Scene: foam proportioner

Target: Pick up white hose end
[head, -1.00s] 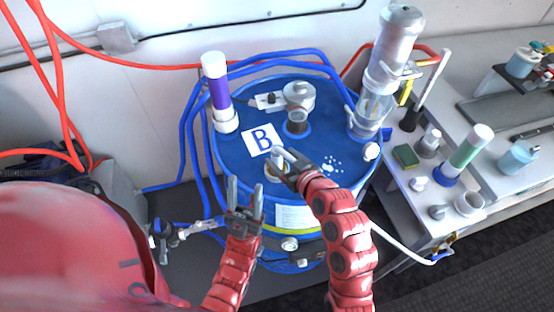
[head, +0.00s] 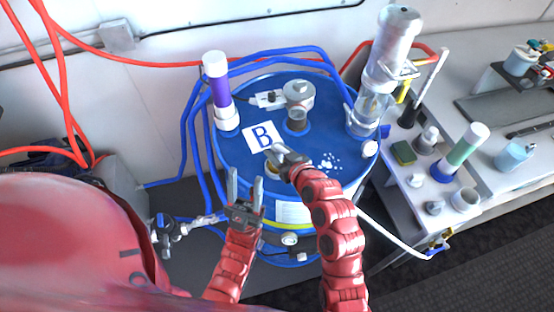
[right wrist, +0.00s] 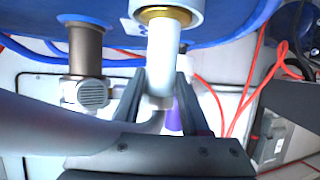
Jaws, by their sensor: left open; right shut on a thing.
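My right gripper (head: 278,153) is over the top of the blue drum (head: 235,150), just below the white label marked B. In the right wrist view its fingers (right wrist: 160,105) are shut around a pale upright tube, the white hose end (right wrist: 162,65). A thick pale hose curves away from it to the left. The tube's far end meets a brass ring in a white collar (right wrist: 165,14) on the drum; I cannot tell whether it is seated there. The white hose (head: 390,230) runs from behind my right arm to the lower right. My left gripper (head: 246,188) is open and empty before the drum.
A purple-banded cylinder (head: 217,90) and a clear cylinder (head: 372,100) stand on the drum. A side bench (head: 405,180) at right holds several small items. Blue hoses (head: 188,140) loop around the drum's left. A valve (head: 165,235) is at lower left.

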